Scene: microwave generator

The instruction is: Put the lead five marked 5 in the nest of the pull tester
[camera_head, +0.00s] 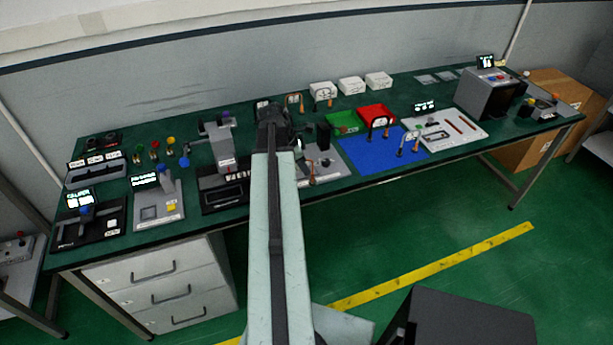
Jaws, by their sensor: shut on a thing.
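My pale green arm reaches from the bottom of the picture to the middle of the bench, and my dark gripper (278,122) is at its far end. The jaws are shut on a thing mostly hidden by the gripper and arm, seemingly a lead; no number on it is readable. A grey fixture plate (328,168) with a black upright block lies just right of the gripper, partly behind the arm. A grey upright machine (222,145) stands left of the gripper. I cannot tell for sure which of these is the pull tester, and its nest is not distinguishable.
White boxes (351,86) stand behind. A white board (455,140) and grey oven-like box (487,100) are further right.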

